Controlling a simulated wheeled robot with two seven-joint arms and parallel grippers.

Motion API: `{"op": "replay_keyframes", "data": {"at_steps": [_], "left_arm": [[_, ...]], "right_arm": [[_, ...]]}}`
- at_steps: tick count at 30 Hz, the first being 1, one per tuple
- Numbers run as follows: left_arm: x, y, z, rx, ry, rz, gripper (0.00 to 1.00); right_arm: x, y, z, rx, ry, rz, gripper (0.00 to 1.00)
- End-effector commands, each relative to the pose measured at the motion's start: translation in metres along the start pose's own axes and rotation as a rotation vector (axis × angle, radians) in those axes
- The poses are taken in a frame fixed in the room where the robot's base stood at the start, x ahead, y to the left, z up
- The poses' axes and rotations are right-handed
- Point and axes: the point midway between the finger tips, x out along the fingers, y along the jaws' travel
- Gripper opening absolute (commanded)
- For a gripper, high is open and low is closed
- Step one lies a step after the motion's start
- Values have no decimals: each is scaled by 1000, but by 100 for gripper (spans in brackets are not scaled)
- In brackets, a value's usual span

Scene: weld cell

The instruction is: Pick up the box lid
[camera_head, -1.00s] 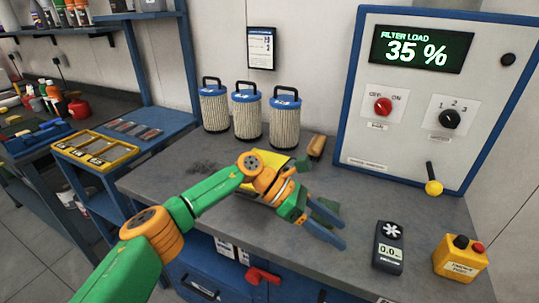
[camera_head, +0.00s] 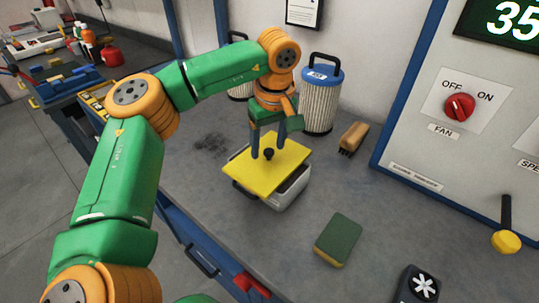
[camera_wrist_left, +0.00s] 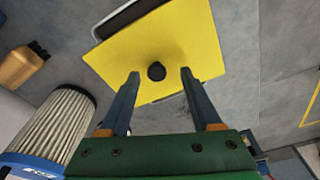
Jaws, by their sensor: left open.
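The box lid (camera_head: 275,177) is a flat yellow plate with a black knob (camera_head: 268,153) in its middle. It lies skewed on a grey-white box (camera_head: 292,192), whose wall shows below the lid at the right. My left gripper (camera_head: 268,155) points down over the lid, its fingers open to either side of the knob. In the left wrist view the lid (camera_wrist_left: 185,45) fills the upper middle, and the knob (camera_wrist_left: 156,71) sits between and just beyond the open fingertips (camera_wrist_left: 160,78). I cannot tell whether the fingers touch the lid. My right gripper is not in view.
A filter cartridge (camera_head: 319,105) and a wooden brush (camera_head: 353,138) stand behind the box. A green and yellow sponge (camera_head: 338,241) lies in front at the right. A dark meter (camera_head: 416,286) and a control panel (camera_head: 420,120) are further right. The bench between is clear.

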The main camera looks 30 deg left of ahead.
Motion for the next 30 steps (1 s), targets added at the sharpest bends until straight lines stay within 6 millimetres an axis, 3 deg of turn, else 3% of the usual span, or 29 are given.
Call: {"op": "replay_keyframes", "data": {"at_steps": [3, 8, 16, 26, 30], "left_arm": [[10, 0, 0, -1, -2, 1, 65], [11, 0, 1, -2, -2, 3, 65], [11, 0, 1, -2, -2, 3, 0], [9, 0, 0, -2, -2, 3, 0], [-7, 1, -3, -3, 0, 4, 0]], "right_arm": [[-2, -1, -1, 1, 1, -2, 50], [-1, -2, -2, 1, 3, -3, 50], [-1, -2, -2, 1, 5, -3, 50], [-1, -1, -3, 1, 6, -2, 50], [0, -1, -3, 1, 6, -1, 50]]}}
